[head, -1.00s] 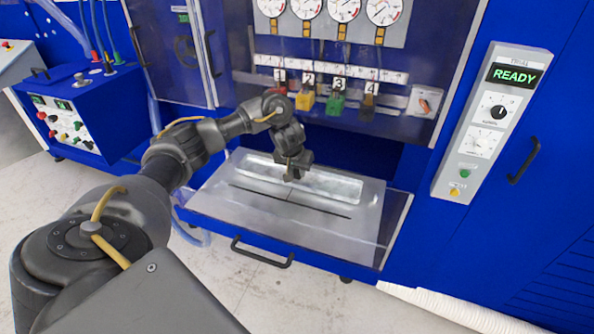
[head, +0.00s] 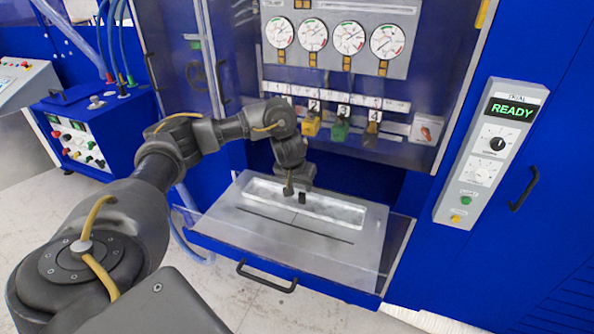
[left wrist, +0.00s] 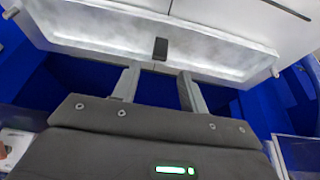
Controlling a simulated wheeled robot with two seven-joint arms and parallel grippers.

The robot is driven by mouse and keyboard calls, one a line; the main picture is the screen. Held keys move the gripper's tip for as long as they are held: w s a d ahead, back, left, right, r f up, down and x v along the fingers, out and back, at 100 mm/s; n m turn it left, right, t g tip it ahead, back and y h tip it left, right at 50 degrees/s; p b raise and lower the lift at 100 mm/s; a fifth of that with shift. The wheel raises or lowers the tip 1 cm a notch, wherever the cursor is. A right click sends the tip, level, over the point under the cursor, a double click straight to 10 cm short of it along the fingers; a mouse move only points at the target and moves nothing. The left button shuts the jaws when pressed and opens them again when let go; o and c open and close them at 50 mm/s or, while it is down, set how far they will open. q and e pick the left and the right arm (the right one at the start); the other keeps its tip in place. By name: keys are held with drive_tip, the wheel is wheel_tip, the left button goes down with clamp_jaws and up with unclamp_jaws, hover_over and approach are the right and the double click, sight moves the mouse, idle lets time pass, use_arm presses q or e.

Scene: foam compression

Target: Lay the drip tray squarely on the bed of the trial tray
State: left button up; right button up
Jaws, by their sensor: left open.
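The drip tray (head: 335,208) is a long, shallow, pale metal pan with a raised rim. It lies along the back part of the trial tray's grey bed (head: 270,224), its long sides looking about parallel to the dark slot in the bed. It also fills the top of the left wrist view (left wrist: 90,30). A small black block (left wrist: 160,48) stands at its middle. My left gripper (left wrist: 158,82) is open and empty, its fingers apart from the block, on the pan's back side. In the head view the gripper (head: 290,190) hangs over the pan's middle. My right gripper is out of view.
The trial tray sticks out of the blue machine, with clear side walls and a black front handle (head: 267,277). Above are gauges (head: 349,38) and coloured, numbered knobs (head: 340,130). A panel (head: 490,150) at right reads READY. The bed's front part is bare.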

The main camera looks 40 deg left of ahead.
use_arm(q)
drive_tip(key=p+v, duration=0.1)
drive_tip(key=v, duration=0.3)
drive_tip(key=shift+s+r, duration=0.1)
drive_tip(key=shift+r, duration=0.1)
idle(0.4)
